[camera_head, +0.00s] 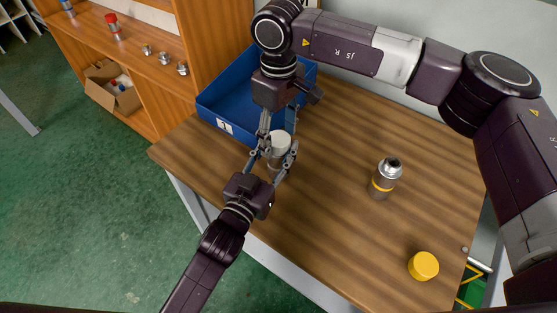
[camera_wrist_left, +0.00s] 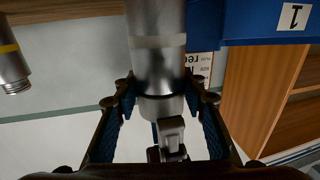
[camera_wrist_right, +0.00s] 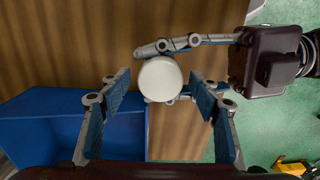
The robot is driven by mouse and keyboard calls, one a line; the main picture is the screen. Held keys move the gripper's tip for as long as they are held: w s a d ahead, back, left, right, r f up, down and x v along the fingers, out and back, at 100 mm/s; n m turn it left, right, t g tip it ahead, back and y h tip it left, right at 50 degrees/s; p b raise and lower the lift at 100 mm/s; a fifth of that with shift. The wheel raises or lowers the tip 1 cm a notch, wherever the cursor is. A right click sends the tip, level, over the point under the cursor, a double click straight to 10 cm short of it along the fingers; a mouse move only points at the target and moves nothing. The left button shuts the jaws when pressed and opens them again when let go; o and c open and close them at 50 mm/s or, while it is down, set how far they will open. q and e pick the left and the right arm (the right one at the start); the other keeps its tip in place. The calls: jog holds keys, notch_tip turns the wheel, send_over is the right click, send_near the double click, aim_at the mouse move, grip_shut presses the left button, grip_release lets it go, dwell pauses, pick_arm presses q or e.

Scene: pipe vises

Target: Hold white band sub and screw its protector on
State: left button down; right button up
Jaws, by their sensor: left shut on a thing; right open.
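The white band sub (camera_wrist_left: 158,65) is a grey metal cylinder with a pale band, upright at the table's left side. My left gripper (camera_head: 275,160) is shut around it from the side. A white round protector (camera_wrist_right: 160,79) sits on the sub's upper end; it also shows in the head view (camera_head: 281,139). I cannot tell how far it is threaded on. My right gripper (camera_wrist_right: 159,76) points down over the protector. Its fingers are open, one on each side, with gaps to the protector. The sub's lower end is hidden in the head view.
A blue bin (camera_head: 222,104) stands just behind the grippers. A yellow-banded sub (camera_head: 385,178) stands upright to the right, and a yellow protector (camera_head: 424,265) lies near the table's front right. The wooden table (camera_head: 335,200) between is clear. A wooden shelf (camera_head: 150,60) stands at the back left.

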jog(key=shift+r, duration=1.8)
jog(key=shift+r, duration=1.75)
jog(key=shift+c, duration=0.4)
jog(key=shift+f, duration=0.1)
jog(key=shift+f, duration=3.95)
jog(key=shift+c, duration=0.6)
jog(key=c, duration=1)
jog(key=o, duration=1.2)
